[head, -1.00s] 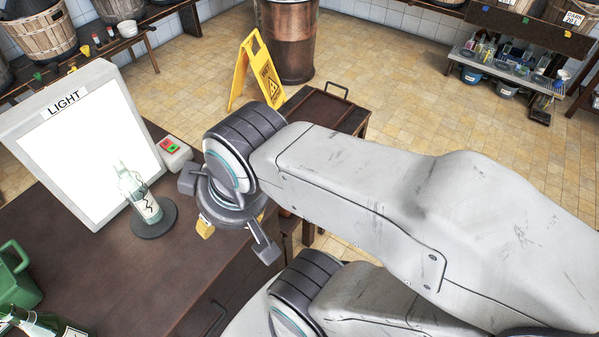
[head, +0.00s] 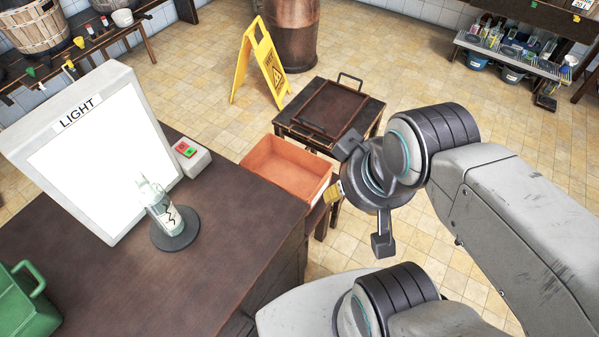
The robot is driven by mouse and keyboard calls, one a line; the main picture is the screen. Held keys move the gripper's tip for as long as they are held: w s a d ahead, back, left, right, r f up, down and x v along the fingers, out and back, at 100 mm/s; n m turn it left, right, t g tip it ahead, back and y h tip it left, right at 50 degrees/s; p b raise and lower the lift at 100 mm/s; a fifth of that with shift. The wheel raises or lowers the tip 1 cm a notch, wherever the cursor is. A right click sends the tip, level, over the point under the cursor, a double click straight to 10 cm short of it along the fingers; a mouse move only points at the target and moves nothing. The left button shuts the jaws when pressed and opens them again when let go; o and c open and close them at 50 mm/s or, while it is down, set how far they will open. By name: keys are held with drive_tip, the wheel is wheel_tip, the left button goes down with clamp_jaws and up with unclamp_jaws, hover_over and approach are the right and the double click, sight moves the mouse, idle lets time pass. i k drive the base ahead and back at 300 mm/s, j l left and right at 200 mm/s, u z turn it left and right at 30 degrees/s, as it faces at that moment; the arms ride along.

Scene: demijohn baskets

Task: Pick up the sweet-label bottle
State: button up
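A clear glass bottle (head: 163,215) stands on a dark round stand (head: 175,236) on the brown bench, in front of the lit panel. Its pale label carries a black zigzag mark. I cannot read any word on it, so I cannot tell whether it is the sweet-label bottle. My gripper (head: 362,197) is well to the right of the bottle, past the bench edge and near the orange crate. Its fingers are spread apart and nothing shows between them.
The light panel (head: 97,150) and a red-and-green button box (head: 191,157) stand on the bench (head: 190,290). A green can (head: 25,305) is at lower left. An orange crate (head: 288,164), a small table with a tray (head: 332,108) and a yellow floor sign (head: 262,65) lie beyond.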

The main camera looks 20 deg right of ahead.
sight(152, 197)
drive_tip(key=u, duration=1.75)
